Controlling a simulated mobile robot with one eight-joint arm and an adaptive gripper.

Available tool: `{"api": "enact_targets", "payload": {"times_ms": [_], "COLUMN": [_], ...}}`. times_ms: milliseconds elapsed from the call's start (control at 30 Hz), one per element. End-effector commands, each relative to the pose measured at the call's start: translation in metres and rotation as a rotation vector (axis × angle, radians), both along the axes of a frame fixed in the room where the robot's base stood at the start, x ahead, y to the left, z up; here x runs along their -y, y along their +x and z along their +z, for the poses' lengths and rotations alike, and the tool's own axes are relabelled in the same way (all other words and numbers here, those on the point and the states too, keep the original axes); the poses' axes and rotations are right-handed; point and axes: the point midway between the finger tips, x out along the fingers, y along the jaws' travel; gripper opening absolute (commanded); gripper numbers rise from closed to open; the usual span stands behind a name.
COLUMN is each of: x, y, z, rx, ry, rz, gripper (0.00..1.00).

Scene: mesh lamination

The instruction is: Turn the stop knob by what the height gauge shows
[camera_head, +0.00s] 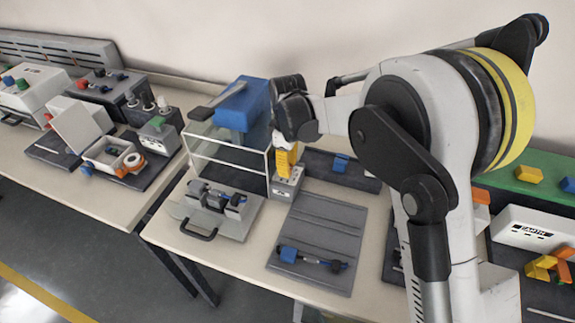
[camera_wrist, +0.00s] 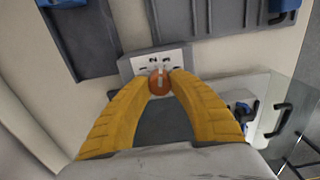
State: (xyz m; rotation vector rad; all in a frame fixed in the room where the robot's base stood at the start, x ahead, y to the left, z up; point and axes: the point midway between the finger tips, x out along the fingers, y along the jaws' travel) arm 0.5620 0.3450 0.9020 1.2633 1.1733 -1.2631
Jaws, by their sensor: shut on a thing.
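My gripper (camera_head: 285,168) points down over a small grey box (camera_head: 287,187) at the back of the near table. In the wrist view, its two yellow fingers (camera_wrist: 160,88) are shut on an orange round knob (camera_wrist: 159,82) with a pale bar across it. The knob sits on the white face of the box (camera_wrist: 131,69), among small dark marks too small to read. In the head view the fingers hide the knob. I cannot pick out a height gauge or its reading for certain in either view.
A clear-sided guard with a blue top (camera_head: 243,105) stands left of the gripper. A grey fixture with a black handle (camera_head: 213,221) sits before it. A grey mat (camera_head: 327,229) holds a blue-and-black tool (camera_head: 312,259). Other benches stand left and right.

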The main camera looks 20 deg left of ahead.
Motion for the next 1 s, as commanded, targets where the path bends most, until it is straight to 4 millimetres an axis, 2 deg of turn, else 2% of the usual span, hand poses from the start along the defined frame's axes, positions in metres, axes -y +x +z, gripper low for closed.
{"api": "enact_targets", "payload": {"times_ms": [200, 500, 1000], "x": [0.0005, 0.0006, 0.0006], "y": [-0.0001, -0.0003, -0.0005], "z": [0.0004, 0.0001, -0.0002], "rx": [0.0, 0.0, 0.0], "ry": [-0.001, -0.001, -0.002], "rz": [-0.181, -0.362, -0.446], "gripper": [0.0, 0.0, 0.0]}}
